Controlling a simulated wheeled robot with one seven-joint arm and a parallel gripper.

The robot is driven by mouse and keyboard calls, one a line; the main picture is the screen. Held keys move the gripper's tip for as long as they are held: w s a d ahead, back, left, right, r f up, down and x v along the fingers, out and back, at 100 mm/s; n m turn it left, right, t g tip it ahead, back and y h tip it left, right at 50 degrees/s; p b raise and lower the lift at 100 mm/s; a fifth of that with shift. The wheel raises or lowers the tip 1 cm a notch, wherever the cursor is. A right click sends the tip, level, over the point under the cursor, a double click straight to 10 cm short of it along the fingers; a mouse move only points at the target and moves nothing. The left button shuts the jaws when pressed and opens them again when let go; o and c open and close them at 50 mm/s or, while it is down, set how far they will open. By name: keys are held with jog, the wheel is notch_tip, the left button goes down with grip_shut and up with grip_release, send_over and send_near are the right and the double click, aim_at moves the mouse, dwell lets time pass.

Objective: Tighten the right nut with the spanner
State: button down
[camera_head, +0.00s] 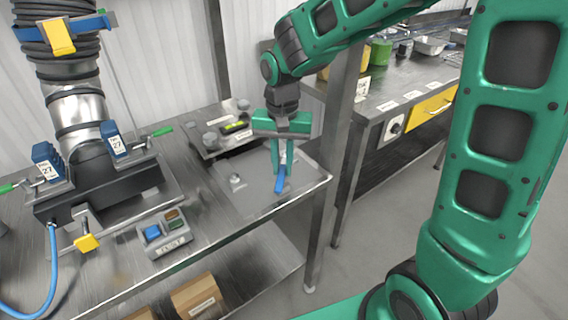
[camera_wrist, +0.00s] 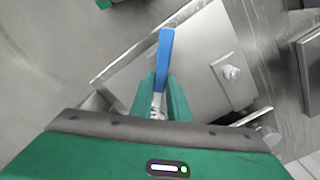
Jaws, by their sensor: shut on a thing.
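My gripper (camera_head: 281,168) is shut on a spanner with a blue handle (camera_head: 280,184), above a flat grey plate (camera_head: 258,195) at the right end of the workbench. In the wrist view the blue handle (camera_wrist: 166,55) points away from between the fingers (camera_wrist: 160,100), and its metal part shows near the palm. A small bolt or nut (camera_head: 236,179) stands on the plate, left of the spanner and apart from it; it also shows in the wrist view (camera_wrist: 231,72). The pipe flange has a left blue block (camera_head: 47,165) and a right blue block (camera_head: 115,140), both marked 27. Nuts there are unclear.
A ribbed pipe (camera_head: 75,100) rises from the flange base at the left. A grey device (camera_head: 222,127) stands behind the plate. A metal post (camera_head: 342,120) is close on the right.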

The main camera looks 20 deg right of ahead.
jog(key=shift+s+d+n, duration=0.2)
jog(key=shift+d+n, duration=0.55)
jog(key=shift+n, duration=0.2)
jog(key=shift+s+d+n, duration=0.2)
jog(key=shift+d+n, duration=0.55)
jog(key=shift+n, duration=0.2)
jog(key=shift+r, duration=1.25)
dwell(0.4)
jog(key=shift+r, duration=1.9)
jog(key=shift+s, duration=0.1)
